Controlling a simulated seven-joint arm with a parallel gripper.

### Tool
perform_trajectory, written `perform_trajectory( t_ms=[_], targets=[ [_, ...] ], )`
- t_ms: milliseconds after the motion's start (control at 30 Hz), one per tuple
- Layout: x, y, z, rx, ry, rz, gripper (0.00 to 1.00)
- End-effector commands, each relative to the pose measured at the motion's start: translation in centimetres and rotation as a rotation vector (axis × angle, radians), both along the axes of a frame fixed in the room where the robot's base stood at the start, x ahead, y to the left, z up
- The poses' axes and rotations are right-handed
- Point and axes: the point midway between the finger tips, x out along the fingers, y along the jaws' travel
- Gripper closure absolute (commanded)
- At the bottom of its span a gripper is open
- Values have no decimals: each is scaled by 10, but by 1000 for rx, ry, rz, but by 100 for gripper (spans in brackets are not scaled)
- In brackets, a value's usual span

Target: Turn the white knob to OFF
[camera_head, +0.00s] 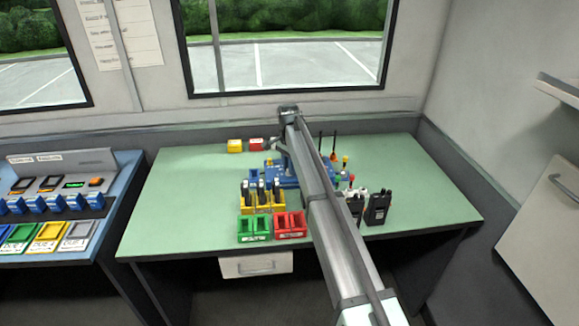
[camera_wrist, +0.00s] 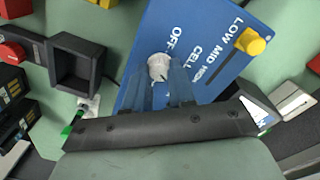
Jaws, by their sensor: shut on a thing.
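The white knob (camera_wrist: 159,66) sits on a blue panel (camera_wrist: 205,20) in the wrist view, below the word OFF and beside the word CELL. My gripper (camera_wrist: 160,80) is at the knob, with its two bluish fingers on either side, shut on it. The fingers cover the knob's lower part, and I cannot tell clearly where its pointer stands. In the head view the blue panel (camera_head: 272,174) shows in the middle of the green table, partly behind my arm. The knob and my fingertips are hidden there.
A yellow knob (camera_wrist: 251,42) stands on the panel by the LOW MID HIGH label. A black open box (camera_wrist: 76,62) lies beside the panel. On the table, green (camera_head: 254,229) and red bins (camera_head: 290,225) and black radios (camera_head: 377,208) stand in front. The left table part is clear.

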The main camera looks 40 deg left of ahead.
Motion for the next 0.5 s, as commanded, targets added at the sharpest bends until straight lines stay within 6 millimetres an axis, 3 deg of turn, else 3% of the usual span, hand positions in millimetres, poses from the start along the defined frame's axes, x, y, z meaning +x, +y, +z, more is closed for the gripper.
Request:
perform_trajectory(
  t_ms=[500],
  targets=[
    [0,0,0,0,0,367,100]
  ],
)
